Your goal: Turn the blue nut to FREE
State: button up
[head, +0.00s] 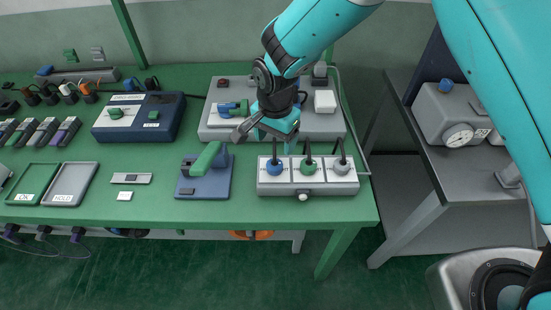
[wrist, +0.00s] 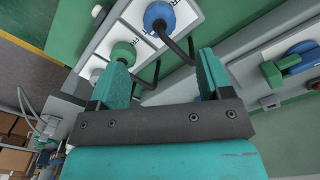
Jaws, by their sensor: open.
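The blue nut (head: 275,166) is the left one of three nuts on a pale damper box (head: 306,190) at the table's front right. A dark lever stands up at it. My gripper (head: 276,141) hangs above and just behind the box, open and empty. In the wrist view the blue nut (wrist: 160,17) lies beyond my open fingers (wrist: 164,75), apart from them. Its dark handle runs down toward the right finger. Lettering on the white panel is only partly readable, so I cannot tell the nut's setting.
The green nut (head: 308,168) and grey nut (head: 342,167) with upright levers stand close on the right. A grey box (head: 215,124) lies behind, and a blue stand with a green handle (head: 206,161) is at left. Bare green table lies between that stand and the damper box.

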aim_at(276, 162)
notch_tip(276, 162, down, 9)
jog(key=shift+f+p, duration=0.15)
jog(key=shift+p, duration=0.7)
jog(key=c, duration=0.9)
